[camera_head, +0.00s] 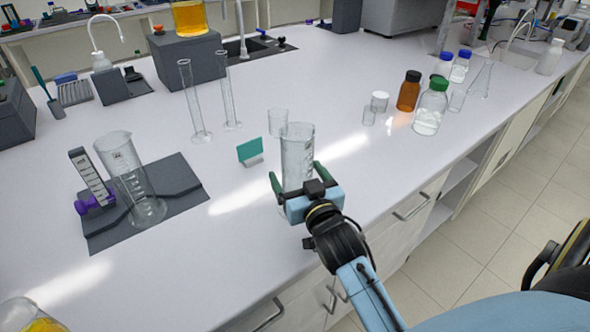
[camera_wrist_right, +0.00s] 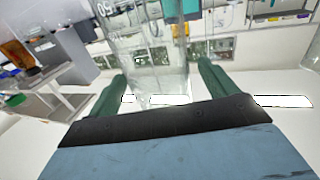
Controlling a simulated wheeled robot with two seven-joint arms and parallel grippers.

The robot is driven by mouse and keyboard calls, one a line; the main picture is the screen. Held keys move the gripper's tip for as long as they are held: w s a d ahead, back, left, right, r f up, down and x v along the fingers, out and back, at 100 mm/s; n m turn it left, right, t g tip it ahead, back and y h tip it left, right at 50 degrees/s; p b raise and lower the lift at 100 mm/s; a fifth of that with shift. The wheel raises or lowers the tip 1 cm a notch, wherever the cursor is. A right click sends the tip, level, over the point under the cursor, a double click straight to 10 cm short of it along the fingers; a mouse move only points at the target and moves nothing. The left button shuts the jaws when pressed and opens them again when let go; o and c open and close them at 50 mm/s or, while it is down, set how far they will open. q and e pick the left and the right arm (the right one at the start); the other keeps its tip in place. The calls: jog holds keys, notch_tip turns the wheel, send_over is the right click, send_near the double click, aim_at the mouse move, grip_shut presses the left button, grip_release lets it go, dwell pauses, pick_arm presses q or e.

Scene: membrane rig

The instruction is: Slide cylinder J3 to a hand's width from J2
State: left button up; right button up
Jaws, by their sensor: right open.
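A clear glass cylinder (camera_head: 298,150) stands upright near the front of the white bench. My right gripper (camera_head: 297,174) is open, with one green finger on each side of it. In the right wrist view the glass cylinder (camera_wrist_right: 148,45) rises between the two fingers (camera_wrist_right: 162,75); whether they touch it I cannot tell. Another large glass cylinder (camera_head: 128,175) is at the left, on a dark grey mat (camera_head: 175,178). Two slim glass cylinders stand farther back, one at left (camera_head: 194,105) and one at right (camera_head: 227,95). I cannot read J2 or J3 on any. My left gripper is not in view.
A teal card (camera_head: 250,151) and a small beaker (camera_head: 277,122) stand close behind the gripped-around cylinder. Several bottles, including an amber one (camera_head: 408,92) and a green-capped one (camera_head: 431,108), stand at the right. The bench between mat and teal card is clear.

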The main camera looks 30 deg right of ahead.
jog(key=shift+w+d, duration=0.15)
jog(key=shift+w, duration=0.85)
jog(key=c, duration=1.2)
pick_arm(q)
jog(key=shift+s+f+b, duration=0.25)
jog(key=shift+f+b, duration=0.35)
pick_arm(e)
jog(key=shift+w+a, duration=0.55)
jog(key=shift+a, duration=0.3)
jog(key=shift+w+a, duration=0.5)
jog(key=shift+a, duration=0.35)
jog(key=shift+w+a, duration=0.55)
jog(key=shift+a, duration=0.3)
jog(key=shift+c, duration=0.2)
jog(key=shift+a, duration=0.15)
